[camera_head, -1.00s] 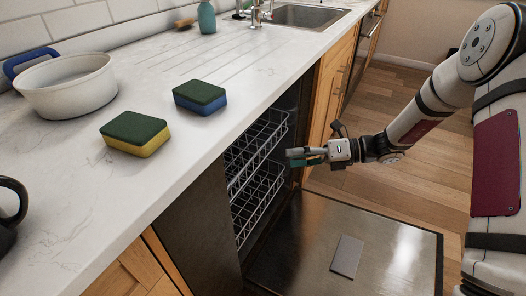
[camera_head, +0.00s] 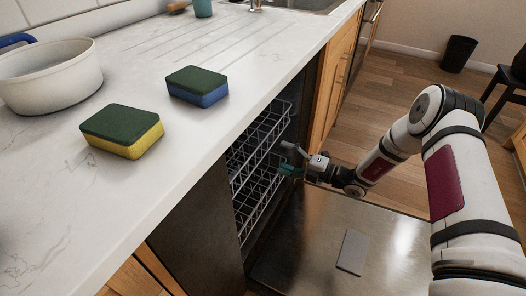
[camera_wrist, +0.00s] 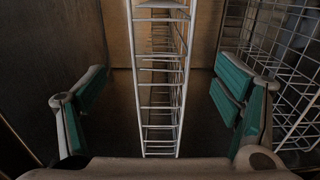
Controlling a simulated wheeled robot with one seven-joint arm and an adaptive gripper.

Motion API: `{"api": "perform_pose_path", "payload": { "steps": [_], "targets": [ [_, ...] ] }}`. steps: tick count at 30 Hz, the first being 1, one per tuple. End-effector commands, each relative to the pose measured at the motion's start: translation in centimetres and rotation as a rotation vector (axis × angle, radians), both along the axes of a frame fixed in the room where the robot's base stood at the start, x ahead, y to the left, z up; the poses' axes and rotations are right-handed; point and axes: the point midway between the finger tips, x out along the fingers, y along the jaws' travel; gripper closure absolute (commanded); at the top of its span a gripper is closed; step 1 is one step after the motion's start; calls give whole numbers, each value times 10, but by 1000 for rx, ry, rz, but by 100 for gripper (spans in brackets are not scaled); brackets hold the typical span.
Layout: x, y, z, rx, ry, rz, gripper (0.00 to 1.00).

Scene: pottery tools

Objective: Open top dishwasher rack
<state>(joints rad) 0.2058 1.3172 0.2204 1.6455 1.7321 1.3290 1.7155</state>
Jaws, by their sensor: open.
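The dishwasher stands open under the counter, its door (camera_head: 310,222) folded down flat. Its top rack (camera_head: 262,134), of pale wire, sits inside above a lower wire rack (camera_head: 256,200). My gripper (camera_head: 286,158) is open and empty at the rack front, near the right side of the opening. In the wrist view, the spread green-padded fingers of my gripper (camera_wrist: 165,90) stand either side of a wire rack section (camera_wrist: 160,105), seen nearly edge-on. No contact shows. Another wire grid (camera_wrist: 285,75) lies to the right, beyond the right finger.
Two sponges, one yellow-green (camera_head: 122,132) and one blue-green (camera_head: 197,86), and a white pot (camera_head: 50,75) stand on the counter (camera_head: 150,55). Wooden cabinets flank the dishwasher. A black bin (camera_head: 458,53) and a dark chair (camera_head: 505,85) are far right on open floor.

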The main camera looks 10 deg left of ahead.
Motion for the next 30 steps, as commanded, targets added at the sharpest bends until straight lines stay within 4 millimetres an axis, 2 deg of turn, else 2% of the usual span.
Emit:
{"api": "perform_pose_path", "payload": {
  "steps": [6, 12, 18, 26, 30],
  "targets": [
    [15, 41, -1, -1, -3, 3, 17],
    [24, 66, -1, -2, -2, 3, 17],
    [28, 77, 0, -2, -2, 1, 17],
    [28, 77, 0, -2, -2, 0, 17],
    [28, 77, 1, -1, -2, 1, 46]
  ]
}}
